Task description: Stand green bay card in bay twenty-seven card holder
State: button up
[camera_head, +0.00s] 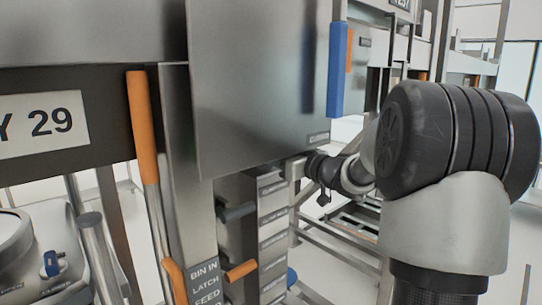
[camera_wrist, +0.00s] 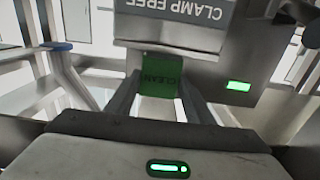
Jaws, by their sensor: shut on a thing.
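The green bay card (camera_wrist: 161,74) shows in the wrist view with dark lettering that seems to read "CLEAN". My gripper (camera_wrist: 160,92) is shut on it, one dark finger at each side. The card's upper edge lies just below a grey block (camera_wrist: 170,35) marked "CLAMP FREE"; I cannot tell if they touch. In the head view my arm reaches in from the right and its end is partly hidden behind a large metal panel (camera_head: 255,90). The card does not show there. I cannot make out the bay twenty-seven card holder in either view.
In the wrist view a lit green indicator (camera_wrist: 238,86) sits on a grey panel right of the card. In the head view a "29" sign (camera_head: 40,123), an orange handle (camera_head: 143,125) and a blue upright bar (camera_head: 338,70) stand around the metal frame. Black and orange pegs stick out below the panel.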

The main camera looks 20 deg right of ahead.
jog(key=shift+f, duration=0.2)
jog(key=shift+f, duration=0.2)
jog(key=o, duration=1.2)
jog(key=shift+r, duration=0.1)
jog(key=shift+s, duration=0.2)
jog(key=v, duration=1.1)
jog(key=shift+s+d+b, duration=0.15)
jog(key=shift+s+b, duration=0.2)
jog(key=shift+b, duration=0.05)
